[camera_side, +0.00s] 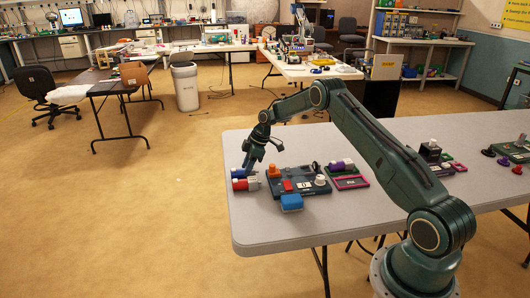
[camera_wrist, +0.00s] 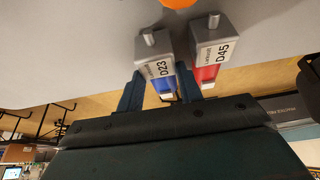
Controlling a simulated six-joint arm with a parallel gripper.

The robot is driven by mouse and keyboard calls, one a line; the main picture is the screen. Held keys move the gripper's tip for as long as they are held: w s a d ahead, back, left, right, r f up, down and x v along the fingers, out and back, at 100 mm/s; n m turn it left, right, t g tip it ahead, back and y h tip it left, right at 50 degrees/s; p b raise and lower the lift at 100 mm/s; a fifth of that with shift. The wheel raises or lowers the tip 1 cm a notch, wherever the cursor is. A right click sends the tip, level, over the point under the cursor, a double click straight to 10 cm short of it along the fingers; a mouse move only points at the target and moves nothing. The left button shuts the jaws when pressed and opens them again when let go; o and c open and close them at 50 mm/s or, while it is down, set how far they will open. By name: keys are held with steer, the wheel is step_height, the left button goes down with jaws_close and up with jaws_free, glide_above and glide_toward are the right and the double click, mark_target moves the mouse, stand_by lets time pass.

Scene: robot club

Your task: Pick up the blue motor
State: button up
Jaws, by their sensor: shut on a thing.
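In the side view my gripper (camera_side: 248,162) is low at the tabletop; whether the motor touches the table I cannot tell. A red motor (camera_wrist: 208,58) labelled D45 lies just right of the blue one, close to my right finger.
More parts stand farther right. The table front (camera_side: 290,228) is clear.

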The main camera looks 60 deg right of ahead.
step_height(320, 180, up, 20)
steer(key=shift+f, duration=0.2)
stand_by(0.4)
steer(key=shift+d, duration=0.1)
stand_by(0.5)
steer(key=s+d+f, duration=0.5)
steer(key=s, duration=0.2)
steer(key=s+d+f, duration=0.5)
steer(key=s+d, duration=0.1)
steer(key=s, duration=0.2)
steer(key=shift+s+d+f, duration=0.2)
steer(key=shift+f, duration=0.2)
steer(key=shift+f, duration=0.15)
steer(key=shift+f, duration=1.85)
steer(key=shift+f, duration=1.3)
stand_by(0.7)
